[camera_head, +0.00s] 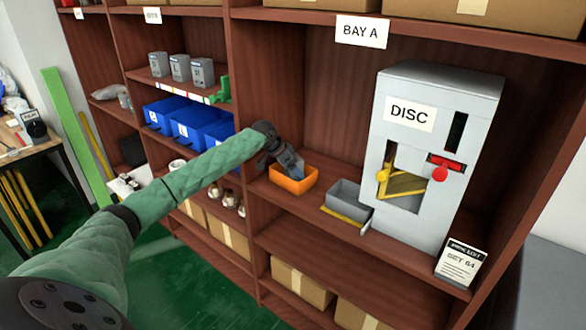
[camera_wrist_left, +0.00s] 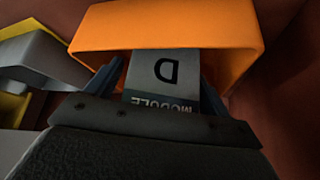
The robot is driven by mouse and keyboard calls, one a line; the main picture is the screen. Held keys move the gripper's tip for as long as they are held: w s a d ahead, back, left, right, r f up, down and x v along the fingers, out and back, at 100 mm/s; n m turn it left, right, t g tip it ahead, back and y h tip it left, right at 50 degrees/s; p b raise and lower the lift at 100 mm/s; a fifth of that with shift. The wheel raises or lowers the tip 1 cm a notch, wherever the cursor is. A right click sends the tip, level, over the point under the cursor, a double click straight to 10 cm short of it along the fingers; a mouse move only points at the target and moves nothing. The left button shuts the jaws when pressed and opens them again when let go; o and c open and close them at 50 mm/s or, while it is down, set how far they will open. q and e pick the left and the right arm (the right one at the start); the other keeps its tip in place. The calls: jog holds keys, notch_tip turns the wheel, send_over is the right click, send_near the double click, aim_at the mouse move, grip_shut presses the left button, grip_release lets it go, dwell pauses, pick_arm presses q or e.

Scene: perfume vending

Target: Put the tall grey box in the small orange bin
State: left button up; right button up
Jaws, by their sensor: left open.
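The small orange bin (camera_head: 294,187) stands on the middle shelf in the head view. It fills the top of the left wrist view (camera_wrist_left: 165,28). My left gripper (camera_head: 286,166) reaches down over the bin, its fingers at the bin's opening. A grey box marked "D" and "MODULE" (camera_wrist_left: 163,72) lies between my two fingers (camera_wrist_left: 158,80) in the wrist view, its far end at the bin's opening. The fingers are open, one on each side of the box. Its lower part is hidden, and I cannot tell whether it rests on the bin's floor. My right gripper is not in view.
A grey tray (camera_head: 349,200) stands right of the bin, beside the grey "DISC" dispenser (camera_head: 437,150). Three grey boxes (camera_head: 180,68) stand on a shelf to the left, above blue bins (camera_head: 192,126). Brown cartons (camera_head: 300,282) fill the lower shelf.

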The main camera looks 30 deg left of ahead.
pick_arm(q)
jog(key=shift+s+a+r, duration=0.2)
jog(key=shift+r, duration=0.2)
jog(key=b+v, duration=0.2)
jog(key=v, duration=0.7)
jog(key=shift+s+a+r, duration=0.1)
jog(key=shift+s+r, duration=0.05)
jog(key=shift+r, duration=0.15)
jog(key=shift+s+a+r, duration=0.15)
jog(key=shift+s+r, duration=0.2)
jog(key=shift+r, duration=0.25)
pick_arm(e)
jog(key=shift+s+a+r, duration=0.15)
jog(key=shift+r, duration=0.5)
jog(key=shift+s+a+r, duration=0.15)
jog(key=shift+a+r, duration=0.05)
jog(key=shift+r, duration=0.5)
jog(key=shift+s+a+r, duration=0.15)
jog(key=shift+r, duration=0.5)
pick_arm(q)
jog(key=shift+f, duration=0.1)
